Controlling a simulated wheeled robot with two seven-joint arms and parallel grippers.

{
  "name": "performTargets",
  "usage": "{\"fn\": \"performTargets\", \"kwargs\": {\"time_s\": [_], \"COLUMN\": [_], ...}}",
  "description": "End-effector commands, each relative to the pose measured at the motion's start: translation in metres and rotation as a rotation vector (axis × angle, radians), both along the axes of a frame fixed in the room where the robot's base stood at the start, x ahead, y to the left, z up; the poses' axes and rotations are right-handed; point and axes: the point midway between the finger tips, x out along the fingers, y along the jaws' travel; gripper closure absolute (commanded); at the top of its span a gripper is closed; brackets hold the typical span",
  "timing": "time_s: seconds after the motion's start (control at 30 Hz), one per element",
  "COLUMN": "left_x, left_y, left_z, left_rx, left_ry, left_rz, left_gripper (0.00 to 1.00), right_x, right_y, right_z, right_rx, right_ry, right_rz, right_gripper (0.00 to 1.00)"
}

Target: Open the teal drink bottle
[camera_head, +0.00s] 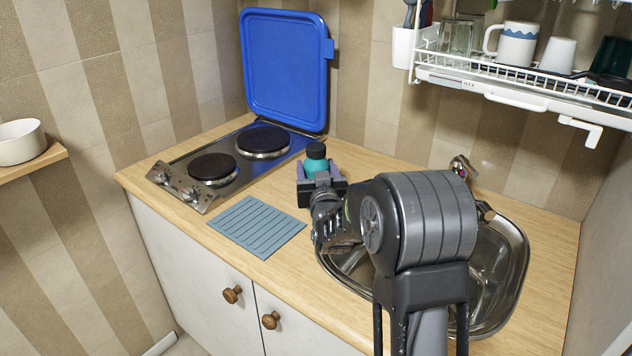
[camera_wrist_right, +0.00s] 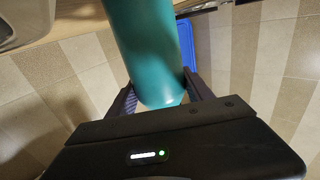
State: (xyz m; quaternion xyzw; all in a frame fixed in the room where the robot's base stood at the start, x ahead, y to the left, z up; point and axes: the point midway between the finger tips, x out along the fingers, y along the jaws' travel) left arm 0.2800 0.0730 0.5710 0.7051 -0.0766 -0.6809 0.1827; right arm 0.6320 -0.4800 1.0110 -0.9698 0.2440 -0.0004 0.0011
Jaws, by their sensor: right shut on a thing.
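The teal drink bottle (camera_head: 316,166) stands upright behind the hob-side counter area, with a dark cap (camera_head: 316,150) on its top. My right gripper (camera_head: 317,172) is shut on the bottle's body, below the cap, with one finger on each side. In the right wrist view the teal bottle (camera_wrist_right: 145,45) lies between the two fingers (camera_wrist_right: 162,97); the cap does not show there. The bottle's base is hidden by the gripper, so I cannot tell whether it touches the counter. My left gripper is not in view.
A hob (camera_head: 225,165) with its blue lid (camera_head: 287,70) raised is at the left. A grey-blue ribbed mat (camera_head: 256,227) lies on the wooden counter (camera_head: 190,222). A steel sink (camera_head: 512,262) is at the right, partly behind my arm. A dish rack (camera_head: 470,66) hangs above.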

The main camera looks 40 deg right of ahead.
Motion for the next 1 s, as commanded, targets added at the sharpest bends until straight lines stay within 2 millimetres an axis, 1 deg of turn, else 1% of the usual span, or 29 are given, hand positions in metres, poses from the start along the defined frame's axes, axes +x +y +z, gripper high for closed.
{"fn": "performTargets", "kwargs": {"time_s": [0.03, 0.2, 0.43, 0.53, 0.67, 0.9, 1.0], "left_x": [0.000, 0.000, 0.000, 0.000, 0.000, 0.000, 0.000], "left_y": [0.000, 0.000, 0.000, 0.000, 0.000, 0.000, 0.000], "left_z": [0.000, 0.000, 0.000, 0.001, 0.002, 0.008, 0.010], "left_rx": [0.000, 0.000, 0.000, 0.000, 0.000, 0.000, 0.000], "left_ry": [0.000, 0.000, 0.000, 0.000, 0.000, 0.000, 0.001], "left_rz": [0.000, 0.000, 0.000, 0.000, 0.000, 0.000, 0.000], "left_gripper": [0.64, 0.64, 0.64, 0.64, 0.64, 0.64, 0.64], "right_x": [0.000, 0.000, 0.000, 0.000, 0.000, 0.000, 0.000], "right_y": [0.000, 0.000, 0.000, 0.000, 0.000, 0.000, 0.000], "right_z": [0.000, 0.000, 0.001, 0.007, 0.024, 0.071, 0.087], "right_rx": [0.000, 0.000, 0.000, 0.001, 0.001, 0.002, 0.001], "right_ry": [0.000, 0.000, -0.001, -0.003, -0.005, -0.008, -0.005], "right_rz": [0.000, 0.000, 0.000, 0.000, 0.001, 0.001, 0.000], "right_gripper": [0.71, 0.84, 0.84, 0.84, 0.84, 0.84, 0.84]}}
